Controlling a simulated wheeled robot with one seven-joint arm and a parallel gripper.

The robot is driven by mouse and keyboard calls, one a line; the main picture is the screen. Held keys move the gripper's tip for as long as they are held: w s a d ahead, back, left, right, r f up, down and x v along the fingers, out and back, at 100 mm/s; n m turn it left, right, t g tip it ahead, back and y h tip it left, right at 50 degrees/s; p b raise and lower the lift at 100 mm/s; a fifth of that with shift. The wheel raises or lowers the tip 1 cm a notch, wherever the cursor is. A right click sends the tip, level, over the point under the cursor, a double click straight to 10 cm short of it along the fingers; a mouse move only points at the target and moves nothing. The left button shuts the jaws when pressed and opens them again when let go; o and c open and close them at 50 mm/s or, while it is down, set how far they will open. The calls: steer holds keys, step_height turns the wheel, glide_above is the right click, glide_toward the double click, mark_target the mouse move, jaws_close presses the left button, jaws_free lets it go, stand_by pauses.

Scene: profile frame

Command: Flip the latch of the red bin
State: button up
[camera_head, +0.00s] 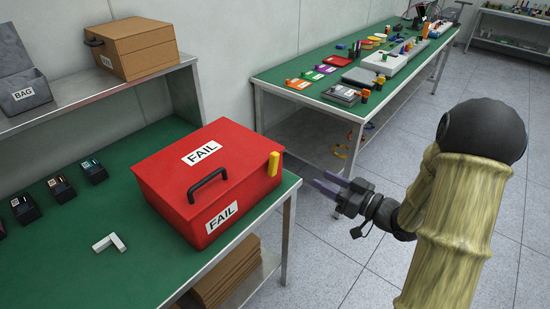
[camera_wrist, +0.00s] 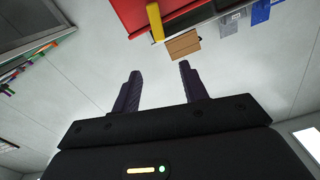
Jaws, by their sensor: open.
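The red bin (camera_head: 170,185) stands on the left green table, with FAIL labels on its lid and front and a black handle. Its yellow latch (camera_head: 274,164) is upright on the right side, near the lid's edge. In the wrist view the red bin (camera_wrist: 125,12) shows at the top, with the yellow latch (camera_wrist: 155,22) beside it. My gripper (camera_head: 330,185) is to the right of the bin, beyond the table's edge and apart from the latch. Its purple-grey fingers (camera_wrist: 158,88) are open with nothing between them.
The green table (camera_head: 125,215) holds a white L-shaped piece (camera_head: 109,243) and several small black devices (camera_head: 60,189). A shelf behind carries a brown box (camera_head: 135,50) and a grey BAG bin (camera_head: 25,92). Another green table (camera_head: 300,72) with many parts stands behind. Floor is clear between.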

mark_target(272, 158)
steer(key=shift+a, duration=0.1)
steer(key=p+x, duration=0.1)
steer(key=x, duration=1.6)
steer(key=shift+w+a+r, duration=0.1)
steer(key=shift+w, duration=0.1)
jaws_close()
steer(key=shift+s+a+f+n+b, duration=0.2)
steer(key=shift+s+n+b, duration=0.1)
steer(key=shift+n+b, duration=0.5)
steer(key=shift+s+a+r+n+b, duration=0.15)
steer(key=shift+s+a+n+b, duration=0.1)
steer(key=shift+n+b, duration=0.3)
steer(key=shift+d, duration=0.1)
